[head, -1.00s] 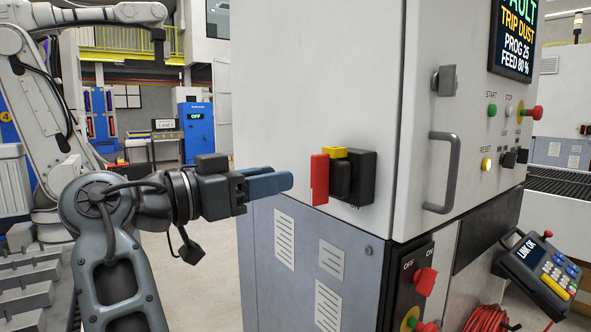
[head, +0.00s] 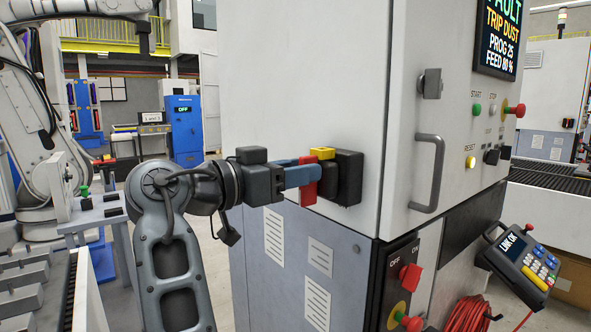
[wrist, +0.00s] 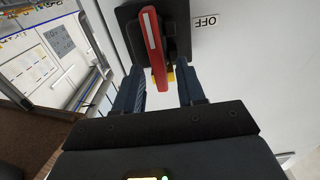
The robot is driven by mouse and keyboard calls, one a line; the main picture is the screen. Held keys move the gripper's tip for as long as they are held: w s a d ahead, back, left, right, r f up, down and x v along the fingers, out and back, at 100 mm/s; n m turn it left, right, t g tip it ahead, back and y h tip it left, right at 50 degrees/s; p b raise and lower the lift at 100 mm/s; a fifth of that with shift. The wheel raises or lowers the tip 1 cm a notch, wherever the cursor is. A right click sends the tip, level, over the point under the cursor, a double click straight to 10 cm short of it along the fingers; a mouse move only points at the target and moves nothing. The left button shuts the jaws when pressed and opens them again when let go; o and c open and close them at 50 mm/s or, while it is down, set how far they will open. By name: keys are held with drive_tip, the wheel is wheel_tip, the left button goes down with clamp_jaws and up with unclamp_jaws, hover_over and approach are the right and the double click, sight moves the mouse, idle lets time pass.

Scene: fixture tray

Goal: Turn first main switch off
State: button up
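The main switch is a black box (head: 346,178) on the side of the white cabinet, with a red handle (head: 308,181) and a yellow part (head: 322,153) on top. In the wrist view the red handle (wrist: 154,50) lies between my two blue fingers, and an OFF label (wrist: 207,20) is on the panel beside the black box. My gripper (head: 312,172) is open around the handle, its fingers reaching the switch in the head view. In the wrist view (wrist: 158,78) a gap shows on each side of the handle. The fingertips are partly hidden by the handle in the head view.
A grey door handle (head: 429,173) and a latch (head: 430,84) stand out on the cabinet front. A lower panel carries a red knob (head: 411,278) with OFF and ON labels. A pendant (head: 520,258) hangs at the right. Pale labels are on the grey lower side.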

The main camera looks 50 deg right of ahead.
sight(324, 183)
clamp_jaws()
drive_tip(key=shift+f+b, duration=0.1)
drive_tip(key=shift+b, duration=0.3)
drive_tip(key=m+b, duration=0.4)
drive_tip(key=b, duration=0.3)
drive_tip(key=s+f+m+b, duration=0.1)
drive_tip(key=m+b, duration=0.4)
drive_tip(key=b, duration=0.2)
drive_tip(key=s+m+b, duration=0.1)
drive_tip(key=m+b, duration=0.3)
drive_tip(key=b, duration=0.3)
drive_tip(key=shift+a+f, duration=0.25)
drive_tip(key=shift+f, duration=0.1)
drive_tip(key=m+b, duration=0.4)
drive_tip(key=m, duration=0.1)
drive_tip(key=shift+f+b, duration=0.2)
drive_tip(key=shift+b, duration=0.15)
unclamp_jaws()
